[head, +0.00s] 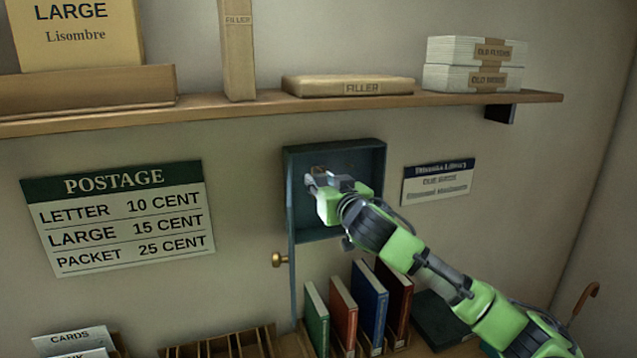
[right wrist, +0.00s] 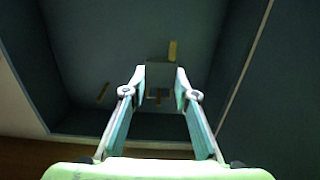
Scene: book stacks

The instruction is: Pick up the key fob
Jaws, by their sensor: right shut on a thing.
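My right gripper (head: 316,183) reaches into an open dark blue-green wall cabinet (head: 376,190). In the right wrist view, its two fingers (right wrist: 160,82) point into the cabinet and close on a small greyish piece (right wrist: 158,74), which I take to be the key fob. Its shape is mostly hidden by the fingertips and the dim light. A small brownish bit shows just above the gripper in the head view; I cannot tell whether it belongs to the fob or a hook. My left gripper is not in view.
The cabinet door (head: 292,240) hangs open at the left, with a brass knob (head: 280,260). Small brass pegs (right wrist: 172,51) show inside the cabinet. A shelf (head: 240,107) with parcels runs above. Upright books (head: 369,300) stand below. A postage sign (head: 120,217) is at left.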

